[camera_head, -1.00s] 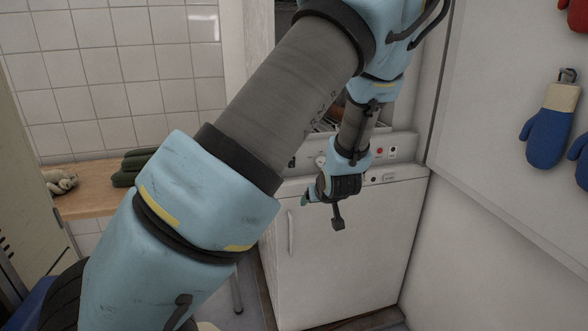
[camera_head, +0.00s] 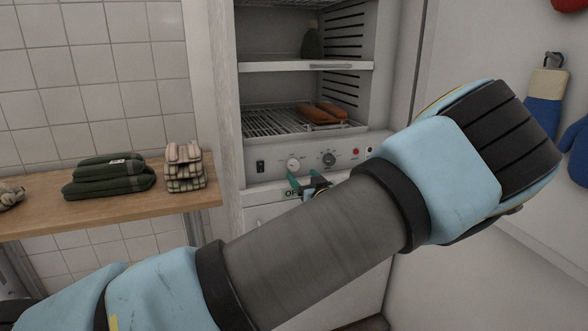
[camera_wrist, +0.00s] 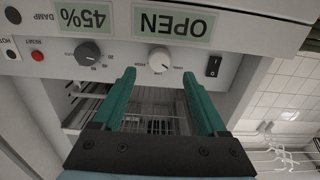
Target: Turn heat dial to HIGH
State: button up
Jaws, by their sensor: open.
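The control panel (camera_head: 250,178) of the white cabinet carries a white dial (camera_head: 294,165) and a dark dial (camera_head: 328,158). I cannot read which is the heat dial. In the wrist view, which is upside down, the white dial (camera_wrist: 160,60) lies just beyond and between my teal fingertips, and the dark dial (camera_wrist: 88,52) is to the left. My gripper (camera_head: 306,184) is open and empty, in front of the panel just below the white dial; it also shows in the wrist view (camera_wrist: 160,76). No contact with the white dial shows.
A black rocker switch (camera_wrist: 213,66), a red button (camera_wrist: 36,55), an "OPEN" label (camera_wrist: 174,25) and a "45%" label (camera_wrist: 77,18) are near the dials. Above the panel are open shelves with orange items (camera_head: 320,113). A wooden bench (camera_head: 110,210) with folded cloths stands left.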

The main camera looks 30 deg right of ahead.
aim_at(294, 167)
jog(key=w, duration=0.6)
jog(key=shift+d+p, duration=0.35)
grip_shut()
